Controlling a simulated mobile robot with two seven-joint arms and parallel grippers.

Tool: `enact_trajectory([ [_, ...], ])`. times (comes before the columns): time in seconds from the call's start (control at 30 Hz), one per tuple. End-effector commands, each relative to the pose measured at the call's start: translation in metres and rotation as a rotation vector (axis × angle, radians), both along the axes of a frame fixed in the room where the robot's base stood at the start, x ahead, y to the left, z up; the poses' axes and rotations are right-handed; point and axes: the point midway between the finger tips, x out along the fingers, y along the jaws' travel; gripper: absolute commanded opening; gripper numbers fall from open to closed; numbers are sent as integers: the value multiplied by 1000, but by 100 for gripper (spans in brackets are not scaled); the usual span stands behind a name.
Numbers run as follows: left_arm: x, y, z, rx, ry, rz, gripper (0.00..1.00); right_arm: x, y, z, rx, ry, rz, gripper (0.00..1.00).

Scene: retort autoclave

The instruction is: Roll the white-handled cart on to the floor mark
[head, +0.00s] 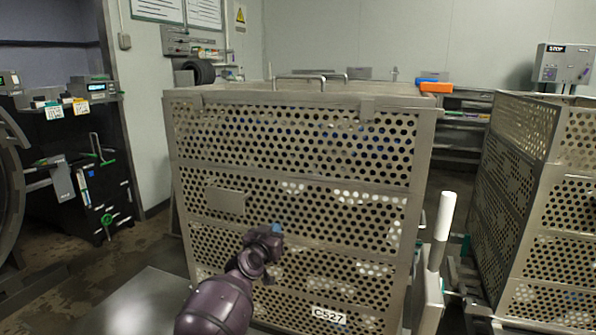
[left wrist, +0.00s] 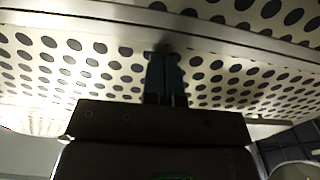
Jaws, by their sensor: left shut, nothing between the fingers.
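A perforated metal basket (head: 290,150) with the label C527 fills the middle of the head view. A white upright handle (head: 442,222) stands at its right front corner, on a pale metal post; the cart's lower part is mostly out of frame. My left gripper (head: 277,230) is in front of the basket's lower middle, left of the white handle. Its blue fingers (left wrist: 165,78) are shut and empty, pointing at the perforated wall in the left wrist view; I cannot tell whether they touch it. My right gripper is not in view. I see no floor mark.
A second perforated basket (head: 540,200) stands close on the right, with a narrow gap between. A dark machine (head: 85,160) stands at the left. An orange block (head: 436,87) shows at the basket's back right top. Open floor (head: 130,245) lies at the left.

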Motion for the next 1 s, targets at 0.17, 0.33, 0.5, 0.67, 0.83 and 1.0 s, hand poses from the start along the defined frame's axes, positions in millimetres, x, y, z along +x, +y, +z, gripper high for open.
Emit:
enact_trajectory([
  [0.17,2,1,2,1,-4,2,0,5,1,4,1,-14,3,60],
  [0.33,1,1,1,1,-1,2,0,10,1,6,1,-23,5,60],
  [0.5,4,-1,-1,1,0,1,0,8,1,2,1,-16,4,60],
  [0.67,23,-7,-8,1,7,1,0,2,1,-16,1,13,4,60],
  [0.83,30,-9,2,-1,-2,4,0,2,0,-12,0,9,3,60],
  [1.0,30,-8,2,0,-2,4,0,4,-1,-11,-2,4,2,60],
])
